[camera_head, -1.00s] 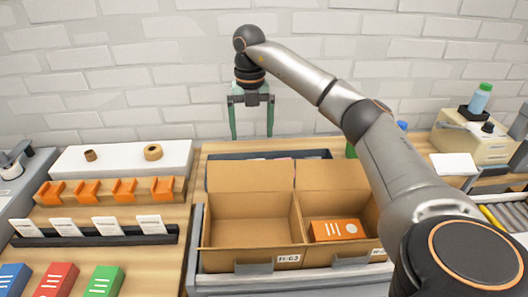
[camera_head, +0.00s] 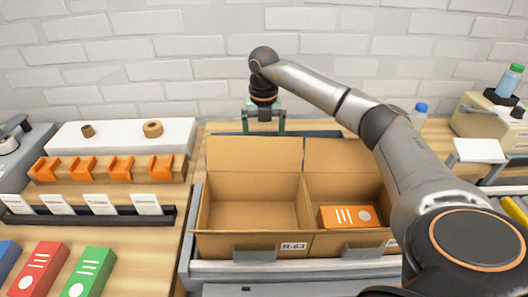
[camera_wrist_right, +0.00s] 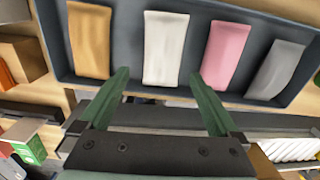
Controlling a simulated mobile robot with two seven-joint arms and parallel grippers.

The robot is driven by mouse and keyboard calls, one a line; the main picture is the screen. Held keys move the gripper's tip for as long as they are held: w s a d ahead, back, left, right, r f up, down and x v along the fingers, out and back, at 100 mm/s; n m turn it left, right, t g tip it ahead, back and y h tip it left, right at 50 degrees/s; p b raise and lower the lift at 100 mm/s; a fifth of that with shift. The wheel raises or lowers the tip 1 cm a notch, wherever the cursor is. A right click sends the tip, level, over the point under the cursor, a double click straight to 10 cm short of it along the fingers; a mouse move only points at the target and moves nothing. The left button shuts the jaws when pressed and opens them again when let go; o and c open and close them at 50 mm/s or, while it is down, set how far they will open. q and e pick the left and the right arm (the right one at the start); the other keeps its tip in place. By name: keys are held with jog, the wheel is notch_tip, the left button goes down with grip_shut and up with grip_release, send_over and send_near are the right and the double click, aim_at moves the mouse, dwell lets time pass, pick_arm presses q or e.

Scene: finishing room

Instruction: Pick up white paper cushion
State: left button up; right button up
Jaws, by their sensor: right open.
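The white paper cushion (camera_wrist_right: 164,48) lies in a dark tray (camera_wrist_right: 125,84), between a tan cushion (camera_wrist_right: 90,40) and a pink cushion (camera_wrist_right: 222,55). My right gripper (camera_wrist_right: 160,78) is open, with its two green fingers pointing toward the white cushion and spread wider than it. Nothing is between the fingers. In the head view my right gripper (camera_head: 264,130) is behind the cardboard boxes, over the back of the table. There the boxes' raised flaps hide most of the tray and the cushions. My left gripper is not in view.
A grey cushion (camera_wrist_right: 277,68) lies beside the pink one. An empty cardboard box (camera_head: 250,215) and one holding an orange box (camera_head: 347,217) stand in front of the tray. A blue-capped bottle (camera_head: 419,113) stands right.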

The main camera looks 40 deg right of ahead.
jog(key=f, duration=0.4)
jog(key=shift+s+f, duration=0.15)
jog(key=shift+s, duration=0.05)
jog(key=shift+c, duration=0.3)
jog(key=c, duration=1.4)
